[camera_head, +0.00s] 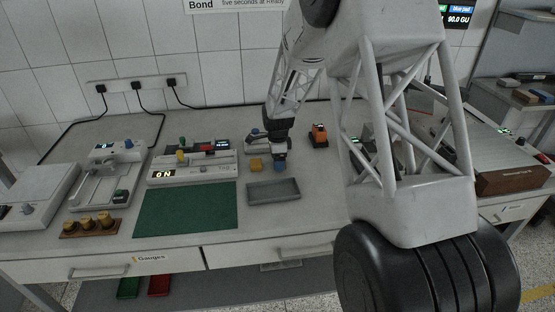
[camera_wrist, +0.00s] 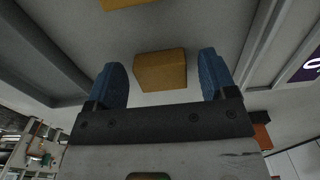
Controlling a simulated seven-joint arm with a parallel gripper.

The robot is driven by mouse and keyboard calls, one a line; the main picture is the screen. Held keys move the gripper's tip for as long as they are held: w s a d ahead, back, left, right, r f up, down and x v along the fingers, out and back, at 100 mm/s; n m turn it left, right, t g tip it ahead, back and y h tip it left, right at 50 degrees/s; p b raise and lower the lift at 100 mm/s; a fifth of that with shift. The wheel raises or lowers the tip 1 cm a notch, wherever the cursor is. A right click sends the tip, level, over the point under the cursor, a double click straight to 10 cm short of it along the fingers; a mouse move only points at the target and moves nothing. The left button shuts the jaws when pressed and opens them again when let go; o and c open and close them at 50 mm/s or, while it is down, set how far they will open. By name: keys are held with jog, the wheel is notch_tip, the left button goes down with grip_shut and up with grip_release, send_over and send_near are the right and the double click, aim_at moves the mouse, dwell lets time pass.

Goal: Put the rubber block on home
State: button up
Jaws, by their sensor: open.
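A yellow-orange block (camera_head: 255,164), which I take to be the rubber block, sits on the bench behind the grey tray (camera_head: 274,199). My gripper (camera_head: 280,167), with blue fingertips, hangs just right of this block in the head view. In the wrist view, a yellow-orange block (camera_wrist: 161,71) shows in the gap between the two open fingers (camera_wrist: 164,82), touching neither. Part of another yellow piece (camera_wrist: 122,3) shows at the top edge. No spot marked home can be read, so I cannot tell which place it is.
A green mat (camera_head: 186,209) lies left of the tray. Behind it stands a white instrument (camera_head: 215,174) with a lit display. Brass weights in a wooden rack (camera_head: 90,227) are at the left. An orange-and-black device (camera_head: 318,136) stands right of my gripper.

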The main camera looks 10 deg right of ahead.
jog(key=shift+r, duration=0.1)
notch_tip(320, 180, up, 12)
dwell(0.7)
jog(key=shift+s+r, duration=0.1)
dwell(0.6)
jog(key=s+d+r+n, duration=0.1)
jog(key=s+r+n, duration=0.2)
jog(key=s+r, duration=0.35)
jog(key=s+d+r+n+t, duration=0.1)
jog(key=s+r+n, duration=0.2)
jog(key=s, duration=0.6)
jog(key=s+d+r+n, duration=0.2)
jog(key=s+r+n, duration=0.15)
jog(key=s, duration=0.45)
jog(key=s+d+n+t, duration=0.1)
jog(key=s+n, duration=0.7)
jog(key=s, duration=1.8)
jog(key=shift+d+t, duration=0.3)
